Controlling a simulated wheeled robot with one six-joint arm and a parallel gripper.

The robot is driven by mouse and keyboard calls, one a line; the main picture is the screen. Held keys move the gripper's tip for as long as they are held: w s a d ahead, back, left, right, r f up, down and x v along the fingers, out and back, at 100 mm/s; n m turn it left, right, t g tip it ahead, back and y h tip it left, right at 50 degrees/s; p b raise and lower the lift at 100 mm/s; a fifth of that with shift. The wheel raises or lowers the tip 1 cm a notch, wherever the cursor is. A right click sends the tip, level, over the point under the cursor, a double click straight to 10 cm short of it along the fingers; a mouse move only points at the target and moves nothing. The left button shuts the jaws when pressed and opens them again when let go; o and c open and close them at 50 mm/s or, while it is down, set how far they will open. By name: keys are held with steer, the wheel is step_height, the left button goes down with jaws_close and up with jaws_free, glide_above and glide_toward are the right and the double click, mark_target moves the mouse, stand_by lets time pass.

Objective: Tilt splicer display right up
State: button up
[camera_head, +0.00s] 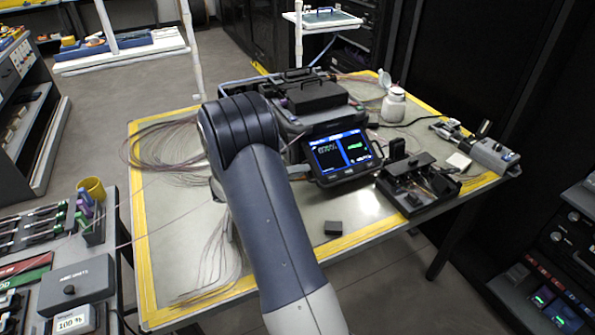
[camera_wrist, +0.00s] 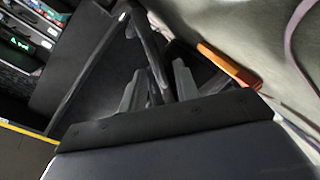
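The splicer (camera_head: 318,122) is a dark box on the workbench. Its display (camera_head: 340,157) is lit with blue and green readouts and hangs at its front, leaning back with the screen facing up toward the head camera. In the head view my arm covers the splicer's left side and hides my gripper. In the wrist view my gripper (camera_wrist: 158,88) shows two grey fingertips standing apart. A thin dark edge (camera_wrist: 146,45), seemingly the display's side, runs between them. I cannot tell whether either finger touches it.
A black tool tray (camera_head: 418,190) stands close right of the display, and a white bottle (camera_head: 393,106) behind it. Loose fibres (camera_head: 165,145) lie on the left of the workbench (camera_head: 285,215). A small dark block (camera_head: 333,228) lies in front, with bare mat around it.

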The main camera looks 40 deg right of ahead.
steer(key=shift+d, duration=0.15)
steer(key=shift+c, duration=0.3)
jaws_close()
